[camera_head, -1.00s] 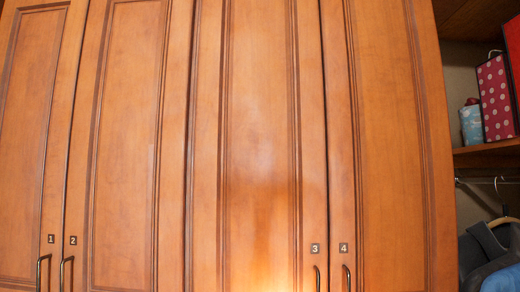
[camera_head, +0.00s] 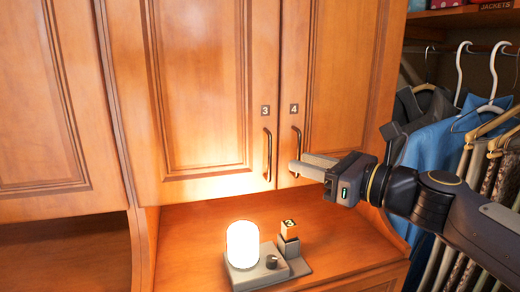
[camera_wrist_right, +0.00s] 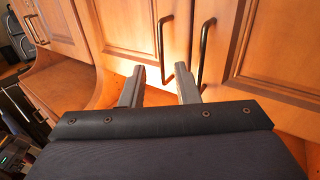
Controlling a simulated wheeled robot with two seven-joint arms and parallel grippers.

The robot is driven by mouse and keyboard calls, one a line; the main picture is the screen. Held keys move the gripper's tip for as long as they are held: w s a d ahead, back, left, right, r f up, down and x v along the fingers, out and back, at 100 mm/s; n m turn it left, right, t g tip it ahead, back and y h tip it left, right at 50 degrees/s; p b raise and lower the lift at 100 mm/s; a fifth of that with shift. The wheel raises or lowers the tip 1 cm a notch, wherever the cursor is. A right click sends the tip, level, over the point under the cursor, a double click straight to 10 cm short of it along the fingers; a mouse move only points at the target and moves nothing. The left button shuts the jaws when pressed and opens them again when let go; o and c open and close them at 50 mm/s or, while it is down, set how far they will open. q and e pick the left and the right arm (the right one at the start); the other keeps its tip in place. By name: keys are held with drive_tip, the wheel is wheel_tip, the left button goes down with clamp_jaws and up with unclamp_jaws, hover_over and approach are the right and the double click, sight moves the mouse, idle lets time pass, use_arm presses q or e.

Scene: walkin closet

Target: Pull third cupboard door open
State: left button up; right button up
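The third cupboard door (camera_head: 205,85) is a brown panelled wooden door marked 3, and it is shut. Its dark vertical bar handle (camera_head: 268,155) is at the lower right edge. In the right wrist view this handle (camera_wrist_right: 161,50) appears between the two fingertips, with its lower end visible. My right gripper (camera_head: 305,164) is open and empty, just right of that handle and in front of the lower end of door 4's handle (camera_head: 296,148). Its spread fingers also show in the right wrist view (camera_wrist_right: 160,72). I cannot tell that it touches either handle. My left gripper is not in view.
Door 4 (camera_head: 345,80) is shut beside door 3. Below, a wooden counter (camera_head: 190,235) holds a glowing lamp (camera_head: 242,245) and a small stand with a block marked 3 (camera_head: 289,230). Hanging clothes (camera_head: 440,140) are at the right, near my arm.

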drive_tip(key=p+x, duration=0.1)
drive_tip(key=x, duration=0.6)
drive_tip(key=shift+w+a+r, duration=0.2)
drive_tip(key=shift+w+a, duration=0.05)
drive_tip(key=shift+w, duration=0.05)
clamp_jaws()
